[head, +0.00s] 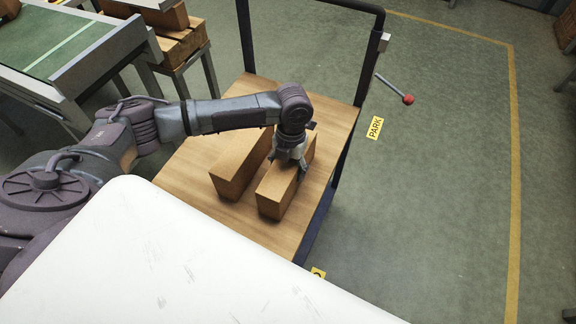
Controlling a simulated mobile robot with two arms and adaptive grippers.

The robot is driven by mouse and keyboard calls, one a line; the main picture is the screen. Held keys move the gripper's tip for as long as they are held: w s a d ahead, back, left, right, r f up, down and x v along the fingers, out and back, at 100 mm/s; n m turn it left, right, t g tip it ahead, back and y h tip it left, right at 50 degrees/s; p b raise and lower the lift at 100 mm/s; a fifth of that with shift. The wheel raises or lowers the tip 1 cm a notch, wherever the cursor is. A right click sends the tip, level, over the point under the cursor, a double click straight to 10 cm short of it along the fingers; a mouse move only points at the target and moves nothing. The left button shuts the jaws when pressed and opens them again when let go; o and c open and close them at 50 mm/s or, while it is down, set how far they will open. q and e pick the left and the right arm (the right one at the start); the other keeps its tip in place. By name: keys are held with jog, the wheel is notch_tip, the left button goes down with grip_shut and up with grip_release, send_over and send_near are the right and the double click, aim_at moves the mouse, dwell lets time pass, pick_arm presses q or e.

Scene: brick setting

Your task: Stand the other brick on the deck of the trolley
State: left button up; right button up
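Two long tan bricks are over the wooden deck (192,165) of the trolley, side by side with a narrow gap between them. The left brick (236,172) stands on the deck. The right brick (274,196) is upright beside it, roughly parallel; whether its underside touches the deck is hard to tell. My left gripper (293,170) points down over the far half of the right brick, with its fingers astride it and seemingly closed on its sides. The gripper hides part of that brick's top. My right gripper is not in view.
The trolley's dark frame (243,35) rises at the deck's far side. A lever with a red knob (408,99) is to the right. A green-topped conveyor (60,45) and a stand with stacked bricks (183,45) are at upper left.

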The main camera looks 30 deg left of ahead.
pick_arm(q)
jog(key=o, duration=0.3)
jog(key=shift+o, duration=0.2)
jog(key=r, duration=0.4)
jog(key=w+r, duration=0.1)
jog(key=r, duration=0.7)
jog(key=shift+w+r, duration=0.1)
jog(key=shift+w, duration=0.1)
jog(key=shift+s, duration=0.1)
